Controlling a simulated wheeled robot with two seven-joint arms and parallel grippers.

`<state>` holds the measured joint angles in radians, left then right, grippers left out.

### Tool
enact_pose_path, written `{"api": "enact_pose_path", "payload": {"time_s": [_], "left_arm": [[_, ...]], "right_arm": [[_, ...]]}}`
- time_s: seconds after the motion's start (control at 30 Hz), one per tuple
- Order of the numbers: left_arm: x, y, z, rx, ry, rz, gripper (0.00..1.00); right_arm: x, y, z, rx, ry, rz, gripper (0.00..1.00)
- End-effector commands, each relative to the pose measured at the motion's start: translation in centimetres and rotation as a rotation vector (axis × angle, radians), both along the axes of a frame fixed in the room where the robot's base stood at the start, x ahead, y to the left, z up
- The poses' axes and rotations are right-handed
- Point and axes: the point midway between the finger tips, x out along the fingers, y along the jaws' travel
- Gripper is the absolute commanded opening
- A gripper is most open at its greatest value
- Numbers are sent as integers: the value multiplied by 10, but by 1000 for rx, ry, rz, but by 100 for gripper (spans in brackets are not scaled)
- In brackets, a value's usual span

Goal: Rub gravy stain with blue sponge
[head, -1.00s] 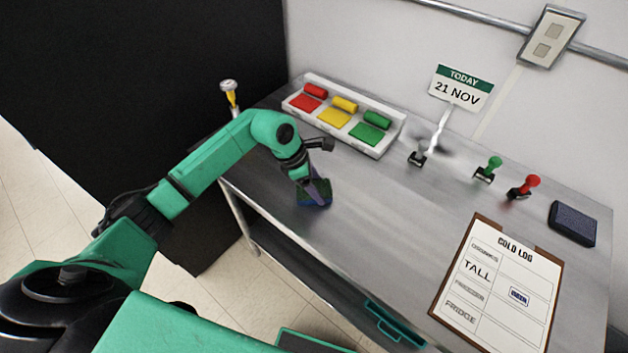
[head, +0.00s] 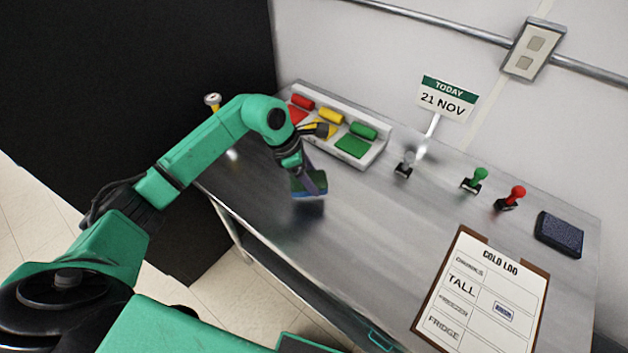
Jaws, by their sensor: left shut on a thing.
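My left gripper (head: 312,180) is shut on the blue sponge (head: 307,194), at the left part of the steel table (head: 350,225). The sponge shows as a small dark blue and green block, partly covered by the gripper's fingers. A dark patch of shadow or reflection lies just below it; the sponge looks close to the tabletop, but I cannot tell whether it touches. I cannot make out a gravy stain; it may be hidden under the sponge or gripper. My right gripper is not in view.
A white tray (head: 375,160) with red, yellow and green pieces stands behind the gripper. A date sign (head: 447,98), a green stamp (head: 475,180), a red stamp (head: 511,198), a dark blue pad (head: 559,234) and a clipboard (head: 482,295) are to the right. The table's middle is clear.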

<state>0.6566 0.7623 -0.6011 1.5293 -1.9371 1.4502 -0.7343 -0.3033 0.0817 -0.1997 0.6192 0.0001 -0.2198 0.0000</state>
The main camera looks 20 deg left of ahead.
Motion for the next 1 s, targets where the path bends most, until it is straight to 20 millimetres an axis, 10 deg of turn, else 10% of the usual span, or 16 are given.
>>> {"api": "enact_pose_path", "payload": {"time_s": [1.0], "left_arm": [[-1, 7, 29, 0, 1, -19, 28]], "right_arm": [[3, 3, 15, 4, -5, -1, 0]]}}
